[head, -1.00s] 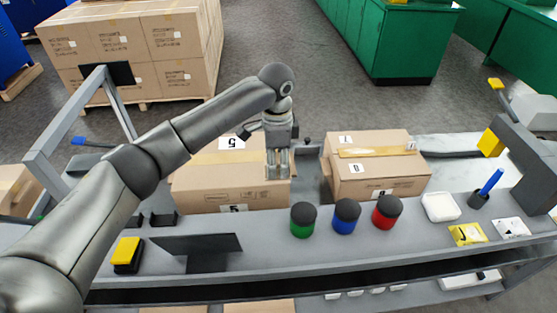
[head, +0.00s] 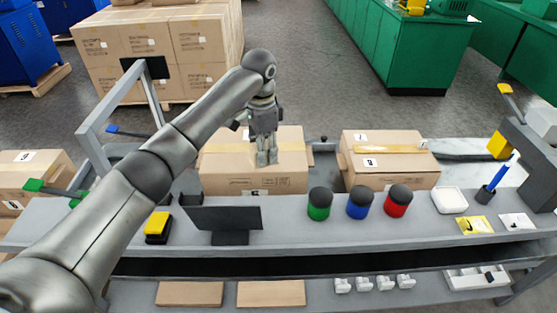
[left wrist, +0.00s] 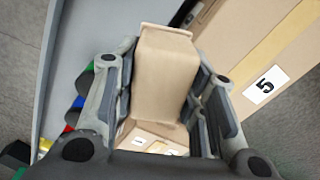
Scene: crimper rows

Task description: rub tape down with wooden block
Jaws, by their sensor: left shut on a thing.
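My left gripper (head: 266,160) is over the top of the left carton (head: 225,183) on the bench. In the left wrist view its fingers (left wrist: 165,95) are shut on a tan wooden block (left wrist: 163,75), one on each side. The block cannot be made out in the head view. A tan tape strip (head: 290,157) runs along the carton's top, partly hidden by the gripper. The left wrist view shows a carton top with tape (left wrist: 285,40) beside a label 5, to the right of the block. Contact between block and tape cannot be told. My right gripper is not in view.
A second taped carton (head: 390,170) stands to the right. Green (head: 319,205), blue (head: 359,204) and red (head: 397,202) black-topped jars line the front shelf (head: 285,222). A dark plate (head: 225,217) stands left of them. A grey frame (head: 110,120) rises at left.

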